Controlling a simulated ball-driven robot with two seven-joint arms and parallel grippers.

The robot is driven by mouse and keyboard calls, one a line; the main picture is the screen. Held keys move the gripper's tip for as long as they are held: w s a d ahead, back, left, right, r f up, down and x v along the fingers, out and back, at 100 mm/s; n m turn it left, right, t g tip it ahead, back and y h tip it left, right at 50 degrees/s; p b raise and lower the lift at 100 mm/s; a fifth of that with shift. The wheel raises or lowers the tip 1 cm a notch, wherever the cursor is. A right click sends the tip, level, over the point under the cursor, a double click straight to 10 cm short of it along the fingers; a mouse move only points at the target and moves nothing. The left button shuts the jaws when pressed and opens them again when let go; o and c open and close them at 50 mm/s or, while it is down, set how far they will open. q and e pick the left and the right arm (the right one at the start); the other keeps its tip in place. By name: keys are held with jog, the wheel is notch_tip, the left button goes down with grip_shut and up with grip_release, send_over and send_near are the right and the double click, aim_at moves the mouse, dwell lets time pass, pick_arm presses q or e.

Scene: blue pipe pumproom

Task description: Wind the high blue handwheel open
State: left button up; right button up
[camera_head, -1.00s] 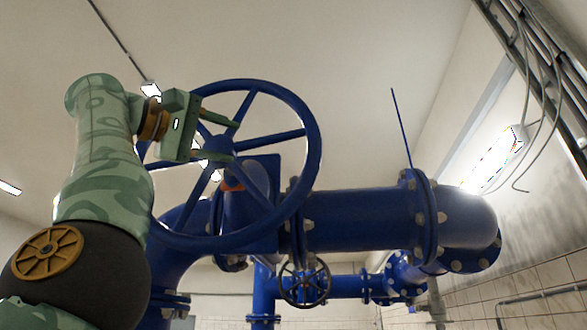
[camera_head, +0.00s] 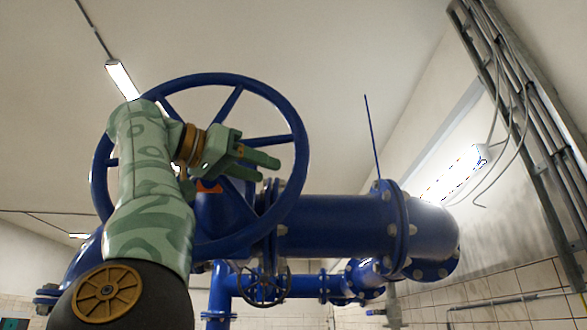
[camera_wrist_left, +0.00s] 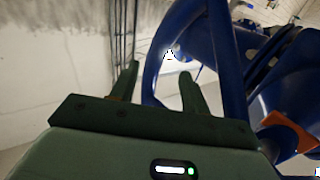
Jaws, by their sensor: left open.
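The high blue handwheel (camera_head: 302,165) is large and spoked, and stands in front of the blue pipework in the head view. My left gripper (camera_head: 274,169) is in front of the wheel, right of its middle, with its fingers pointing toward the right side of the rim. It is open and holds nothing. In the left wrist view, the gripper (camera_wrist_left: 160,72) has its two fingers apart, and part of the blue rim (camera_wrist_left: 152,85) shows between and beyond them. I cannot tell whether they touch it. My left forearm hides the wheel's left part. My right gripper is in neither view.
A thick blue flanged pipe (camera_head: 335,222) runs right from behind the wheel. A smaller handwheel (camera_head: 263,287) sits lower, behind. A thin blue rod (camera_head: 371,138) rises above the pipe. A cable tray (camera_head: 520,120) is on the right wall. The space above the wheel is clear.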

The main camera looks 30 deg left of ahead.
aim_at(291, 176)
pick_arm(q)
jog(key=p+x, duration=0.1)
jog(key=x, duration=0.2)
jog(key=p+x, duration=0.2)
jog(key=x, duration=0.2)
jog(key=shift+w+d+r, duration=0.1)
jog(key=shift+d+r, duration=0.1)
jog(key=shift+d, duration=0.15)
jog(key=shift+w+f+p, duration=0.1)
jog(key=shift+w+p, duration=0.2)
jog(key=shift+w, duration=0.1)
jog(key=shift+w+d, duration=0.1)
jog(key=shift+d, duration=0.05)
grip_shut()
